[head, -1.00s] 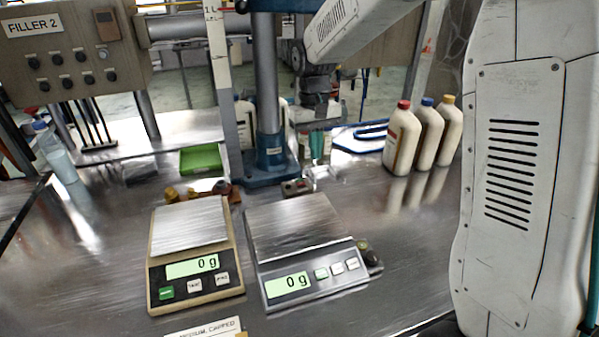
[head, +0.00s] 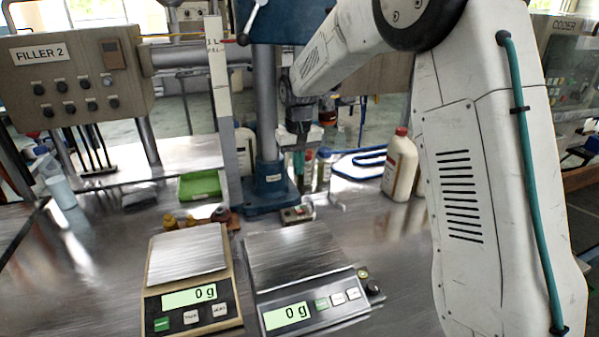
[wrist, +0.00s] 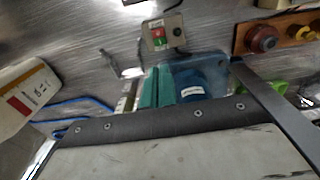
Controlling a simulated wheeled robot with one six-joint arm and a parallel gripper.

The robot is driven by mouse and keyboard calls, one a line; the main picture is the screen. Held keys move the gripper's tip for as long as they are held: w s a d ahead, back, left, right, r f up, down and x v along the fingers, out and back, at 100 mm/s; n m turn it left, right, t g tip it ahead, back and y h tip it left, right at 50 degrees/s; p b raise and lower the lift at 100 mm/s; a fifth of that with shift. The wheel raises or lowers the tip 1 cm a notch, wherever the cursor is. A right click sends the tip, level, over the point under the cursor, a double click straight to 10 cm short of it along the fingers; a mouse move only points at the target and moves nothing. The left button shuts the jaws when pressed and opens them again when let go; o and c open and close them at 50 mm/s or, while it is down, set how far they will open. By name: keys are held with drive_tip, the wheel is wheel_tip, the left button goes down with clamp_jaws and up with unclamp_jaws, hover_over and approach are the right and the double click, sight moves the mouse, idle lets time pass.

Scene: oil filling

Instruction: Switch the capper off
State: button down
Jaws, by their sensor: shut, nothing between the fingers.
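The capper's blue column and base (head: 268,192) stand at the back middle of the steel table. A small switch box (head: 297,214) with red and green buttons lies in front of the base. The box also shows at the top of the wrist view (wrist: 176,33), with a dark round knob or lamp beside the buttons. My gripper (head: 299,163) points down just behind and above the box in the head view. Its teal fingers (wrist: 155,88) are together and empty in the wrist view, apart from the box. The capper's base (wrist: 205,72) is right beside them there.
Two scales (head: 182,252) (head: 290,257) reading 0 g stand in front. A bottle with a red cap (head: 401,168) stands to the right of my gripper. A green tray (head: 200,185) and a wooden strip with knobs (wrist: 278,33) are near the capper.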

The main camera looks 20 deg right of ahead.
sight(299, 207)
wheel_tip(299, 207, down, 12)
drive_tip(key=shift+r, duration=0.15)
drive_tip(key=shift+d, duration=0.1)
idle(0.3)
